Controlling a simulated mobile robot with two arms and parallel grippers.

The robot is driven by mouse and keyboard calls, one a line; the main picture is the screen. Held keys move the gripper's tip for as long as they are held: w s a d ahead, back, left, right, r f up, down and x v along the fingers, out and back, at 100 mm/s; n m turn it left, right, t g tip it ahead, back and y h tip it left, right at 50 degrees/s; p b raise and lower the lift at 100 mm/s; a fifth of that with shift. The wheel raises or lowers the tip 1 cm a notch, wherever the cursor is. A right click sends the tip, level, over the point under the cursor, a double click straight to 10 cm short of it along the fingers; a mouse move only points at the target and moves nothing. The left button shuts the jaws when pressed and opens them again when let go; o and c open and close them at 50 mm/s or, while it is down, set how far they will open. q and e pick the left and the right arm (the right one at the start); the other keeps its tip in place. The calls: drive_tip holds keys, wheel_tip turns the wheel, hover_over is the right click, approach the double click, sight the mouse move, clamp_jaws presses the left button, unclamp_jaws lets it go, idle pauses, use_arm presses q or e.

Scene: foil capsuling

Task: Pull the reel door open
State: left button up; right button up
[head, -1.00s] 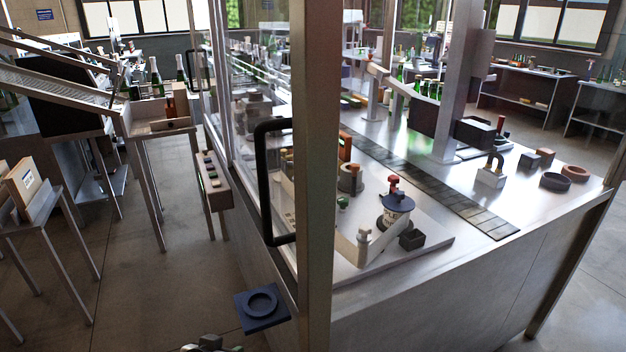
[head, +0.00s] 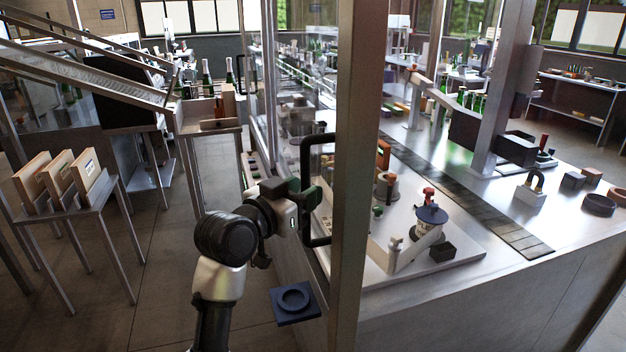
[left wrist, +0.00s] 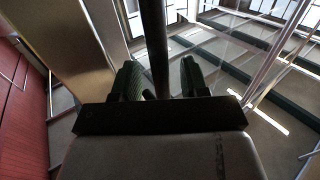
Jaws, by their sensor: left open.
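The reel door (head: 270,105) is a clear panel in a metal frame, seen at a steep angle left of a thick post. Its black bar handle (head: 316,240) stands upright on the door's outer side. My left gripper (head: 306,198) is at the handle's left side, at mid height. In the left wrist view, the handle bar (left wrist: 153,35) runs between the two dark green fingers of the left gripper (left wrist: 160,82). The fingers are open, with visible gaps on both sides of the bar. The door looks shut, though the post hides part of its edge. My right gripper is out of view.
A thick metal post (head: 358,150) stands just right of the handle. A blue square plate with a ring (head: 294,301) juts out below. A stand with wooden boxes (head: 85,168) is at the left. Floor (head: 165,260) between stand and machine is clear.

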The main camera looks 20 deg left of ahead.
use_arm(q)
drive_tip(key=x, duration=0.3)
clamp_jaws()
idle(0.3)
